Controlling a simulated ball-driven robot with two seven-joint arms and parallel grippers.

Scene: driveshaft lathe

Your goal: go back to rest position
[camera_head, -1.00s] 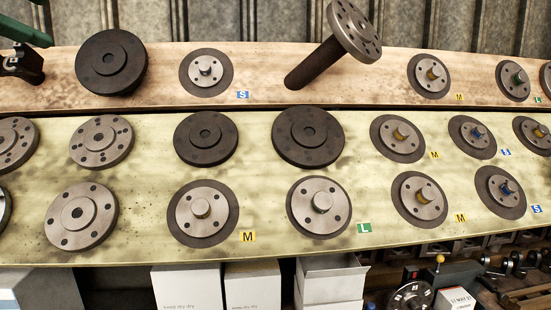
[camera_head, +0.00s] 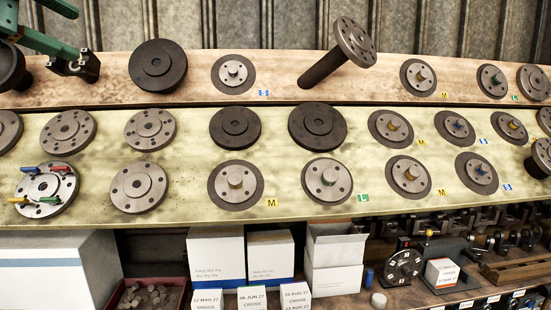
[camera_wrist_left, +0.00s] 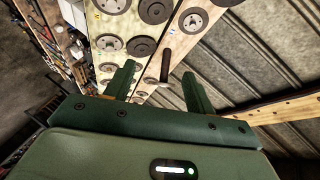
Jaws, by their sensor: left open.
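My left gripper (camera_head: 80,35) shows at the upper left in the head view, in front of the back board. Its green fingers are apart and nothing is between them. In the left wrist view the two fingers of this gripper (camera_wrist_left: 159,72) also stand wide apart and empty, with the boards beyond them. My right gripper is not in view.
A dark shaft with a grey flange (camera_head: 353,42) leans out from the upper board (camera_head: 290,75). The lower board (camera_head: 290,150) carries several discs and flanges. One flange (camera_head: 46,188) has coloured pegs. White boxes (camera_head: 216,255) stand below.

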